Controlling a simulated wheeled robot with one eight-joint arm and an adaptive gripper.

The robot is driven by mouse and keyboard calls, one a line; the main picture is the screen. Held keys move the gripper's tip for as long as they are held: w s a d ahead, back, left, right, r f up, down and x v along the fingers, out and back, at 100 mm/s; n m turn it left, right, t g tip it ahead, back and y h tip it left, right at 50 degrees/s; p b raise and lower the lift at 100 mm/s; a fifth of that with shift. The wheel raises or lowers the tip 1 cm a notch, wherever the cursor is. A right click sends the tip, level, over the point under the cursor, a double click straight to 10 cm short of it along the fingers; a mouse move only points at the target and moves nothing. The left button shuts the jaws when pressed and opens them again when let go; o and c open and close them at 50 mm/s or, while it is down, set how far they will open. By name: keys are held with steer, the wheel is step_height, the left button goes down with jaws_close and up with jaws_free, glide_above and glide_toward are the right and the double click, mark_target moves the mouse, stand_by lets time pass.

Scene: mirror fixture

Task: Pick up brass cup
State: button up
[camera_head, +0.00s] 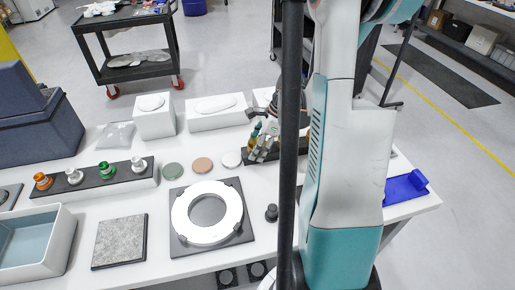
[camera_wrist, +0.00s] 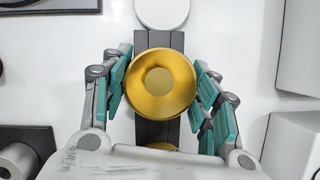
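The brass cup (camera_wrist: 160,82) shows in the wrist view as a round gold shape with a darker round centre, over a dark grey strip. My gripper (camera_wrist: 163,75) has its teal-padded fingers spread on the left and right of it. The fingers look open, with the cup between them; whether the pads touch it is unclear. A second gold piece (camera_wrist: 162,147) shows partly below it, cut off by my gripper's body. In the head view my gripper (camera_head: 261,152) is low over a dark rack (camera_head: 248,159) behind my arm, and the cup cannot be clearly made out there.
White boxes (camera_head: 215,112) stand behind the rack; one white box (camera_wrist: 297,140) is close on the right in the wrist view. A white ring (camera_head: 182,215) on a dark plate lies in front. A dark rack with several capped bottles (camera_head: 105,170) is to the left.

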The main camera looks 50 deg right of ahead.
steer(key=shift+r, duration=0.1)
step_height(320, 180, up, 20)
steer(key=p, duration=0.5)
steer(key=shift+p, duration=0.4)
